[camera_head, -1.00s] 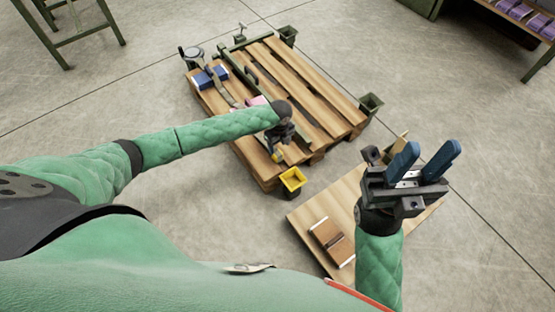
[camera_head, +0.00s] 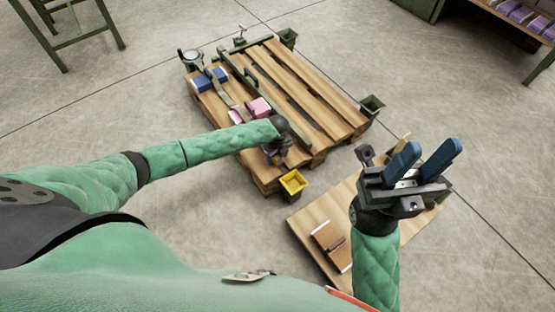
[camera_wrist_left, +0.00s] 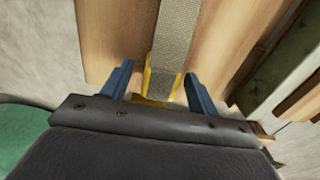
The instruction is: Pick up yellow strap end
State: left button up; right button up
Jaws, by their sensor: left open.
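In the left wrist view, a yellow strap end (camera_wrist_left: 178,88) lies at the near end of a grey woven strap (camera_wrist_left: 175,42), between the two blue fingers of my left gripper (camera_wrist_left: 157,72). The fingers are open and stand apart on either side of it. In the head view, my left gripper (camera_head: 276,158) is low over the near edge of the wooden pallet (camera_head: 262,176); its dark wrist hides most of the fingers and the strap end. My right gripper (camera_head: 431,146) is raised, its blue fingers spread and empty.
Blue-and-white items (camera_head: 208,79) and a pink box (camera_head: 259,107) lie on the pallet. A wooden board (camera_head: 306,216) with a brown book (camera_head: 333,243) is to the right. Open floor surrounds them.

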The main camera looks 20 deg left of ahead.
pick_arm(q)
jog(key=c, duration=1.1)
jog(key=shift+r, duration=0.15)
